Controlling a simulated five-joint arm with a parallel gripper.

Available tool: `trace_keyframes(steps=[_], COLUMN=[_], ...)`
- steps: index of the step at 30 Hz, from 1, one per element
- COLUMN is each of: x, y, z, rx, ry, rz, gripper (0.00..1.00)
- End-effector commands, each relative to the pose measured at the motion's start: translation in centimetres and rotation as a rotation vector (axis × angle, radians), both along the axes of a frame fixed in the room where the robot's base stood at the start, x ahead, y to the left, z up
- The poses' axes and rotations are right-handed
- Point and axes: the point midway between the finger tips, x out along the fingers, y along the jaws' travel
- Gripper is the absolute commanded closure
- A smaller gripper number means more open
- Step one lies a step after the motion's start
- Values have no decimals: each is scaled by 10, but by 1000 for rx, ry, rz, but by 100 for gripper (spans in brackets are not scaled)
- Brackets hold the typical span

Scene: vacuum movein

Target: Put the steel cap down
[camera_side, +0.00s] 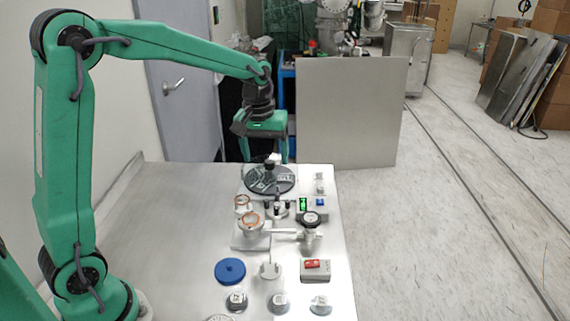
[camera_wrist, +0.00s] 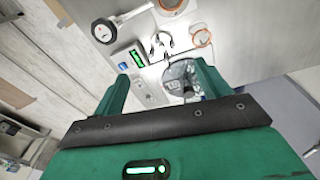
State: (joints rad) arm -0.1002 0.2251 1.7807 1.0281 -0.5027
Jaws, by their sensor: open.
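My gripper (camera_side: 265,158) is open above the far end of the bench, over a dark round disc (camera_side: 282,184) with shiny grey pieces on it. In the wrist view my gripper (camera_wrist: 163,88) shows its two green fingers apart, with nothing clearly held between them. The disc (camera_wrist: 178,72) shows partly behind the right finger. I cannot tell for sure which piece is the steel cap. Several round silver pieces, one at the near left (camera_side: 236,299), stand at the near edge of the bench; a small grey piece (camera_side: 320,187) lies right of the disc.
The steel bench (camera_side: 180,215) is clear on its left. A pipe fitting with orange rings (camera_side: 250,223), a round gauge (camera_side: 311,218), a box with a green display (camera_side: 303,205), a blue lid (camera_side: 230,271) and a grey box with a red top (camera_side: 316,270) stand mid-bench. A grey panel (camera_side: 350,110) rises behind.

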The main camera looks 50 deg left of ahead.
Motion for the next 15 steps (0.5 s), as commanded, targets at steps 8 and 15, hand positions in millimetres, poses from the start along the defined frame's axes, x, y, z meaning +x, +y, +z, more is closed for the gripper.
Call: trace_keyframes(steps=[8, 15], x=[-54, -101], y=[-15, -26], z=[40, 59], rx=[27, 57], ry=[-94, -171], rz=[-143, -264], gripper=[25, 25])
